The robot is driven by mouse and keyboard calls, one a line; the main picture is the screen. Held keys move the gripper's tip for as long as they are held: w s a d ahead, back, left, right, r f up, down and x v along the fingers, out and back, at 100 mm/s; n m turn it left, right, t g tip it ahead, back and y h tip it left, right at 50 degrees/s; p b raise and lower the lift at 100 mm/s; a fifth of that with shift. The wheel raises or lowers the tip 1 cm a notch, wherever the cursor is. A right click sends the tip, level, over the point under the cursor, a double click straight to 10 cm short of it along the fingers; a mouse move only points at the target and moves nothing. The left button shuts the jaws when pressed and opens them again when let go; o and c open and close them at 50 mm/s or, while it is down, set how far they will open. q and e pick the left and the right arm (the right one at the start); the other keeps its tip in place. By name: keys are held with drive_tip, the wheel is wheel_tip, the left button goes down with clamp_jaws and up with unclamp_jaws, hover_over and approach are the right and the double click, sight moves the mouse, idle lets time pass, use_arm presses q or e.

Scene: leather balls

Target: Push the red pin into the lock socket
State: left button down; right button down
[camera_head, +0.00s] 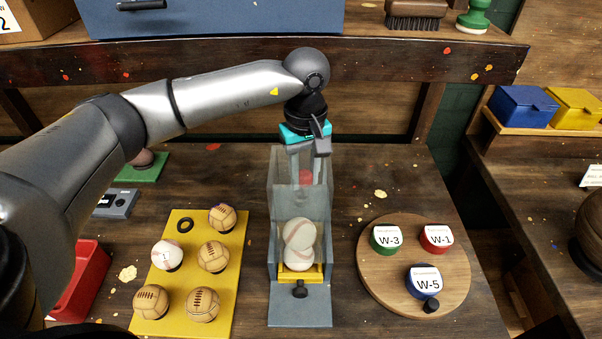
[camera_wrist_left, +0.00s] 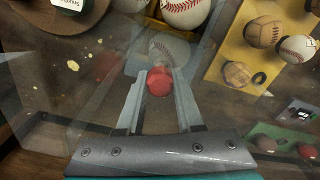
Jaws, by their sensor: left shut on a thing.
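The red pin (camera_head: 305,177) is at the back of a clear-walled box (camera_head: 300,303) on the table. It also shows in the left wrist view (camera_wrist_left: 159,82), between my left fingertips. My left gripper (camera_head: 306,180) reaches down behind or into the back of the box and is shut on the red pin. The lock socket cannot be made out; the lower part of the pin is hidden. Two white baseballs (camera_head: 299,234) sit stacked or one behind the other inside the box, above a yellow piece (camera_head: 301,273) at its front. My right gripper is not in view.
A yellow board (camera_head: 187,311) with several balls lies left of the box. A round wooden board (camera_head: 383,284) with three labelled lids stands right. A red tray (camera_head: 84,279) is at the left edge. A shelf (camera_head: 400,57) crosses behind my left arm.

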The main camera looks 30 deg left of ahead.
use_arm(q)
drive_tip(key=shift+d+r, duration=0.1)
drive_tip(key=shift+r, duration=0.2)
drive_tip(key=shift+a+r+p, duration=0.25)
drive_tip(key=shift+r+p, duration=0.15)
drive_tip(key=shift+r, duration=0.05)
drive_tip(key=shift+r+p, duration=1.5)
drive_tip(key=shift+r, duration=1.05)
